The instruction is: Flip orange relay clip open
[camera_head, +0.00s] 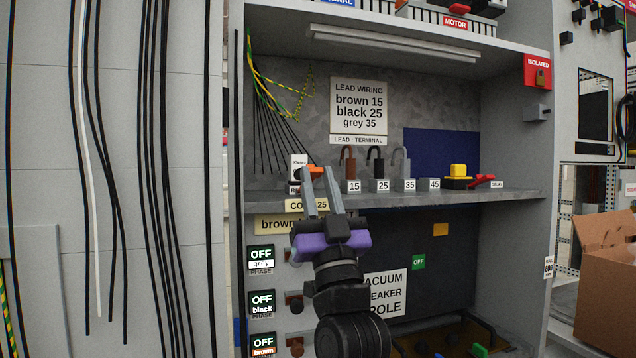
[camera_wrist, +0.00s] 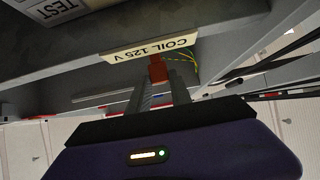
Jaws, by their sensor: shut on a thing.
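The orange relay clip (camera_head: 314,169) sits at the right side of a small white relay (camera_head: 299,162) on the cabinet shelf. My gripper (camera_head: 318,174) reaches up to the shelf's front edge from below, with its fingertips at the clip. In the wrist view the clip shows as an orange-red block (camera_wrist: 157,70) between the two finger ends (camera_wrist: 158,82), and the fingers are shut on it. The fingers hide part of the clip, so its exact tilt cannot be told.
A "COIL 125 V" label (camera_wrist: 150,47) lies just by the fingertips on the shelf edge. Numbered terminals (camera_head: 382,185) with brown, black and grey leads stand to the right. A yellow and red switch (camera_head: 459,178) is further right. Hanging wires (camera_head: 270,120) are behind the relay.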

